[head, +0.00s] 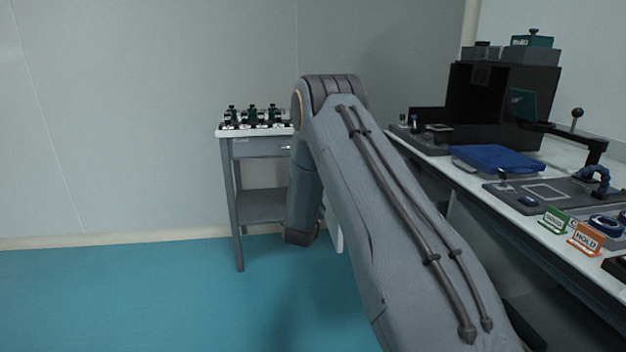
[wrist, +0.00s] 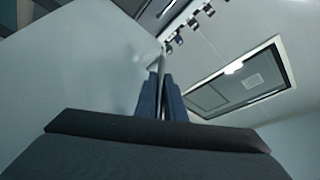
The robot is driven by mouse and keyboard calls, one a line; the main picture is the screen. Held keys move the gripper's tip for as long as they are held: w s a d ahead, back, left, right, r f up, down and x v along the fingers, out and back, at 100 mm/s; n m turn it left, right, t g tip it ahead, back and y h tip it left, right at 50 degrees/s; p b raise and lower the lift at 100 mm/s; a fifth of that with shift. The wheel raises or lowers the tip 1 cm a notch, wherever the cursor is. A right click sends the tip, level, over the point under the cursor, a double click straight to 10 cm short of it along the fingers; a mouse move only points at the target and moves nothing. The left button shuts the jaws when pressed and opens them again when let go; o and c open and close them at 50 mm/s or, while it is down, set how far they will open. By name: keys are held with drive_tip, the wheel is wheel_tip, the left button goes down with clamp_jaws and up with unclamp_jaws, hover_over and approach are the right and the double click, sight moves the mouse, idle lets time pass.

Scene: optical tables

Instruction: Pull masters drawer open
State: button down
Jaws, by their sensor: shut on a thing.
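The grey drawer front (head: 258,149) sits under the white top of a small stand at the back, with a small label at its upper left. In the head view it looks close to flush with the stand; its right end is behind my arm. My gripper is hidden behind my arm in the head view. In the wrist view my gripper (wrist: 161,92) has its two dark blue fingers close together on a thin pale bar (wrist: 161,61), which looks like the drawer's handle. The contact itself is small and hard to make out.
Several teal-and-black items stand on the white stand top (head: 226,133); a lower shelf (head: 262,206) is below. A long bench (head: 455,172) at right holds a black enclosure (head: 490,105), a blue pad (head: 497,158) and signs. The blue floor at left is clear.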

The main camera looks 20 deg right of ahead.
drive_tip(key=c, duration=1.8)
unclamp_jaws()
drive_tip(key=shift+c, duration=0.2)
drive_tip(key=shift+a, duration=0.1)
drive_tip(key=v, duration=0.7)
drive_tip(key=shift+s+p, duration=0.35)
drive_tip(key=shift+p, duration=0.05)
drive_tip(key=shift+a+f, duration=0.15)
